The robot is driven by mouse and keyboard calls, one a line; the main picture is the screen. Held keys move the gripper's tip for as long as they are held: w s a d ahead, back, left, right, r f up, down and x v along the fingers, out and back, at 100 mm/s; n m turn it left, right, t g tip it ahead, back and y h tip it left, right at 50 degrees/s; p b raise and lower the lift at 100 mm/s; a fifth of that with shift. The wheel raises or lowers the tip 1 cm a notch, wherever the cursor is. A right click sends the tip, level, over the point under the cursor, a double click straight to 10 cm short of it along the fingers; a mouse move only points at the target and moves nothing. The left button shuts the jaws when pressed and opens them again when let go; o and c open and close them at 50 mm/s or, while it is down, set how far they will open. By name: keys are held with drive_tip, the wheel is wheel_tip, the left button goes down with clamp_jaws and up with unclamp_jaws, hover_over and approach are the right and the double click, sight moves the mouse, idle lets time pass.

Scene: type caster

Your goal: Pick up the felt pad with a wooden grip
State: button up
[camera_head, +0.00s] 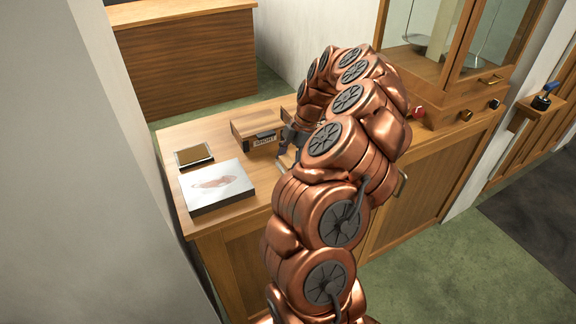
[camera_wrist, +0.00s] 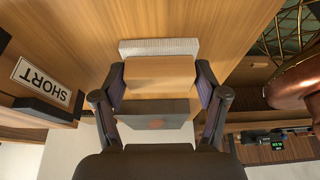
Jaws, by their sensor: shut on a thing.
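In the wrist view, my gripper (camera_wrist: 160,93) has its two dark fingers closed on the sides of a light wooden block, the wooden grip (camera_wrist: 160,72) of the felt pad. A pale grey ribbed strip (camera_wrist: 158,47) shows beyond the grip, and a dark grey face (camera_wrist: 152,115) with a reddish round mark shows on the near side. I cannot tell exactly how these parts join, or whether the pad touches the wooden top. In the head view my gripper is mostly hidden behind my copper-coloured arm, and the pad cannot be made out.
A wooden box labelled SHORT (camera_head: 254,126) stands close to my gripper; its label also shows in the wrist view (camera_wrist: 41,80). A white slab with a reddish mark (camera_head: 217,186) and a dark-framed tray (camera_head: 194,155) lie left on the counter (camera_head: 185,128). A glazed wooden cabinet (camera_head: 455,75) stands right.

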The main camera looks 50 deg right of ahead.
sight(284, 162)
drive_tip(key=shift+c, duration=1.1)
drive_tip(key=shift+r+b, duration=0.85)
drive_tip(key=shift+r, duration=0.85)
drive_tip(key=s+a+b, duration=0.2)
drive_tip(key=s, duration=0.5)
drive_tip(key=s+a+r+b, duration=0.1)
drive_tip(key=s+a+b, duration=0.1)
drive_tip(key=s, duration=0.6)
drive_tip(key=shift+s+a+r+b, duration=0.15)
drive_tip(key=shift+a+r+b, duration=0.15)
drive_tip(key=shift+a+b, duration=0.05)
